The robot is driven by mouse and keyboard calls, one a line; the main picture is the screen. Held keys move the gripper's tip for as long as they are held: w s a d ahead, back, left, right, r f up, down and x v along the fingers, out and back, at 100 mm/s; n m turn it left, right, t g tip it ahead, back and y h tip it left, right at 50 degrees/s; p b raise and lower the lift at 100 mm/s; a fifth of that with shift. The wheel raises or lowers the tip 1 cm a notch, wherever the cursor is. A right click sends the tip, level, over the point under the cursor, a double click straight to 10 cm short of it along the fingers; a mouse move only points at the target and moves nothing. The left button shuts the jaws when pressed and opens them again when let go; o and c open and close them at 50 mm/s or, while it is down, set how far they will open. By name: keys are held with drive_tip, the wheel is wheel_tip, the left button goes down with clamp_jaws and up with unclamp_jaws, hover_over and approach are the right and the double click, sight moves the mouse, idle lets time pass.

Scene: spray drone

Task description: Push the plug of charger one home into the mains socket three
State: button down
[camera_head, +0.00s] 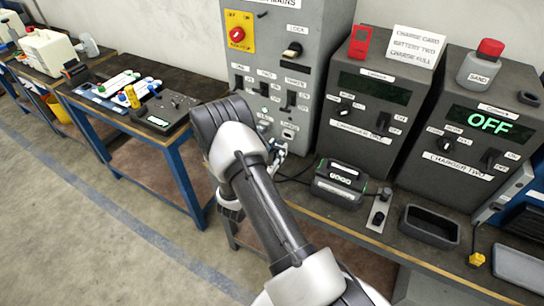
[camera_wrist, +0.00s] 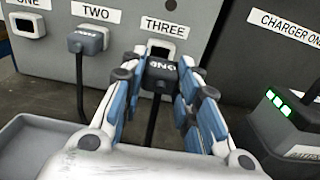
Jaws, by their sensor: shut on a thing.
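In the wrist view, my gripper (camera_wrist: 161,68) is shut on a dark plug (camera_wrist: 160,74), with blue-padded fingers on both sides. The plug has white lettering, and its dark cable hangs below. Mains socket three (camera_wrist: 160,46), with a pale frame, is directly beyond the plug under the THREE label (camera_wrist: 163,27). Part of the socket's opening shows above the plug. I cannot tell whether the plug's front touches or enters it. In the head view, my gripper (camera_head: 277,155) is partly hidden by my arm, near the lower front of the mains cabinet (camera_head: 292,70). Charger one (camera_head: 365,120) stands right of the cabinet.
A plug (camera_wrist: 88,41) with a hanging cable sits at socket two. Socket one (camera_wrist: 30,26) is at the far left. A battery (camera_wrist: 286,122) with green lights stands close on the right. A grey tray (camera_wrist: 35,145) lies at lower left. Charger two (camera_head: 485,130) reads OFF.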

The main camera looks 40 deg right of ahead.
sight(283, 142)
drive_tip(key=shift+x, duration=1.2)
drive_tip(key=shift+b+x, duration=0.9)
drive_tip(key=shift+x, duration=0.45)
idle(1.1)
drive_tip(key=c, duration=1.1)
unclamp_jaws()
drive_tip(key=v, duration=1.2)
